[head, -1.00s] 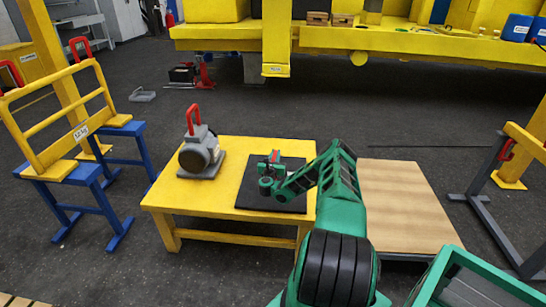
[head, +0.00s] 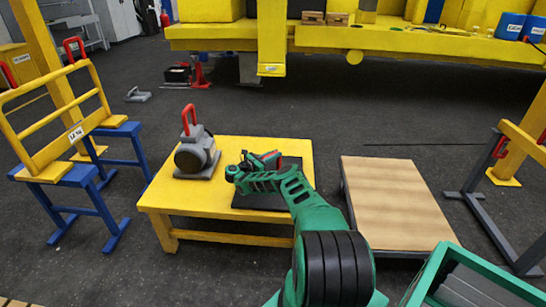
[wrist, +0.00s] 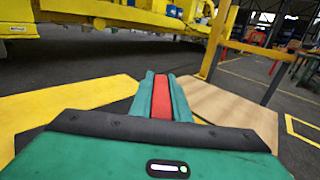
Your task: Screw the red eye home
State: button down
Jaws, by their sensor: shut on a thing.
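My gripper (head: 266,158) is over the far part of the yellow table, above a black mat (head: 262,201). In the wrist view, my gripper (wrist: 162,92) has its two green fingers shut on a red piece (wrist: 162,100), which I take to be the red eye. It also shows as a small red patch in the head view (head: 269,155). Its shape is mostly hidden between the fingers. The fingers point roughly level, away from me. A grey motor-like unit (head: 195,158) with an upright red loop (head: 189,119) stands on the table, left of my gripper and apart from it.
The yellow table (head: 175,195) stands in front of me. A low wooden-topped platform (head: 395,200) is to its right. A yellow rail frame on blue trestles (head: 70,170) stands at left. A yellow beam (head: 350,40) crosses the back. Dark floor lies clear between table and beam.

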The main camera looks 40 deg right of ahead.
jog(key=shift+f+m+g, duration=0.1)
jog(key=shift+m+g, duration=0.4)
jog(key=shift+g, duration=0.5)
jog(key=shift+w+m+g+y, duration=0.15)
jog(key=shift+m+g+y, duration=0.15)
jog(key=shift+g, duration=0.1)
jog(key=c, duration=1.7)
grip_release()
jog(key=shift+f, duration=0.1)
jog(key=shift+a, duration=0.1)
jog(key=v, duration=1)
jog(key=shift+w+a+f, duration=0.2)
jog(key=shift+w+f, duration=0.05)
jog(key=shift+w, duration=0.05)
